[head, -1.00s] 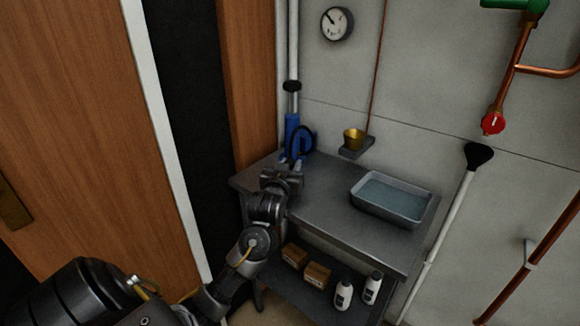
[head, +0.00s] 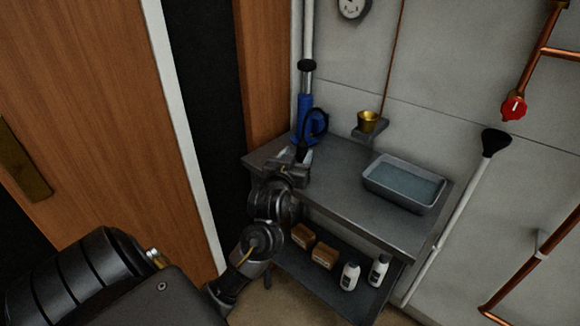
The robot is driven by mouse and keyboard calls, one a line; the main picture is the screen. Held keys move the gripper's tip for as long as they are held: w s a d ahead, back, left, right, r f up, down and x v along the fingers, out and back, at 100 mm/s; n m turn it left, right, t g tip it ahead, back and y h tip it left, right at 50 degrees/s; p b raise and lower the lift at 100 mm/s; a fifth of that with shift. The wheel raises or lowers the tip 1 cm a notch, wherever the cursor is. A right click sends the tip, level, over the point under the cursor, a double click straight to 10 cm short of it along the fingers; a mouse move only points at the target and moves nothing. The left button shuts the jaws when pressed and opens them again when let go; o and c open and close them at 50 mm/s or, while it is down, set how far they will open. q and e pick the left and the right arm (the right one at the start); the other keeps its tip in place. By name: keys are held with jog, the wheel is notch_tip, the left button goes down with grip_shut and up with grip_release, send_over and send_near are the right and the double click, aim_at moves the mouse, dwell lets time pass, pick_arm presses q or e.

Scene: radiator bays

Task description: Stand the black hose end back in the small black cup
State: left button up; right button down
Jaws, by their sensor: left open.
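A black hose (head: 319,122) loops beside a blue pump-like cylinder (head: 304,115) at the bench's back left corner. A dark strand, possibly the hose end, runs down by the fingers of my left gripper (head: 303,155). The gripper is open, just in front of the blue cylinder and over the left end of the bench. I cannot tell whether a finger touches the hose. I cannot make out the small black cup; the gripper and wrist cover that part of the bench. My right gripper is not in view.
The grey bench (head: 350,206) carries a grey basin of water (head: 404,184) at right. A brass cup (head: 368,121) sits on a wall bracket. Brown boxes (head: 325,255) and white bottles (head: 379,271) stand on the lower shelf. The bench middle is clear.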

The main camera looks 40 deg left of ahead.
pick_arm(q)
jog(key=v, duration=0.6)
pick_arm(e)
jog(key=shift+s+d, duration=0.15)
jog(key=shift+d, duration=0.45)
pick_arm(q)
jog(key=shift+s, duration=0.1)
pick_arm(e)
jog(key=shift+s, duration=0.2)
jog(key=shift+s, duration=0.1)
